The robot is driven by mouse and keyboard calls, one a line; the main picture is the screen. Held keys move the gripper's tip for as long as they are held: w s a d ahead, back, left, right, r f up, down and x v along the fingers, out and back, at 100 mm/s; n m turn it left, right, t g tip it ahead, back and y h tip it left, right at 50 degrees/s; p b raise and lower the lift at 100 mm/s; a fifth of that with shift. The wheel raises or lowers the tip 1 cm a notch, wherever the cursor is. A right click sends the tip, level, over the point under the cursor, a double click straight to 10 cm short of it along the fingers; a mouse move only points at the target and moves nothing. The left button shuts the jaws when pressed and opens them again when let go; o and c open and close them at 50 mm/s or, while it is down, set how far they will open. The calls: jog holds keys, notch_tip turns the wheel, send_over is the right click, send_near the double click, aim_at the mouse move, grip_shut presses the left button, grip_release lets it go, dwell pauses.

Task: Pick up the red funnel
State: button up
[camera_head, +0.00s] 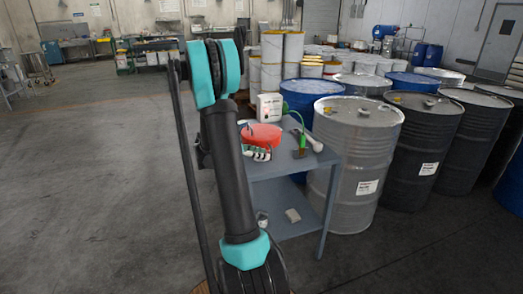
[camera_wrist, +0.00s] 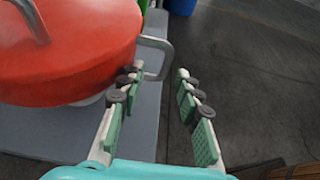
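The red funnel (camera_head: 263,135) rests on the grey-blue table, near its left side. In the wrist view, the red funnel (camera_wrist: 70,50) fills the upper left, wide and round, with its left part cut off by the frame. A grey metal loop (camera_wrist: 166,50) sticks out from its right side. My gripper (camera_wrist: 157,85) is open, its green-padded fingers apart and nothing clasped between them. The loop lies just ahead of the fingertips; the left fingers are close beside the funnel's rim, and I cannot tell whether they touch. In the head view, my gripper (camera_head: 258,154) is at the funnel's near side.
The table (camera_head: 275,170) also holds a white box (camera_head: 269,107), a green-handled tool (camera_head: 300,143) and a pale, club-shaped item (camera_head: 312,142). Small items lie on its lower shelf (camera_head: 297,196). Drums (camera_head: 358,150) crowd its right side. Open floor (camera_head: 90,160) lies left.

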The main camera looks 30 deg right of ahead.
aim_at(271, 158)
jog(key=x, duration=0.5)
jog(key=shift+s+a, duration=0.1)
jog(key=shift+s, duration=0.2)
jog(key=shift+c, duration=0.5)
grip_shut()
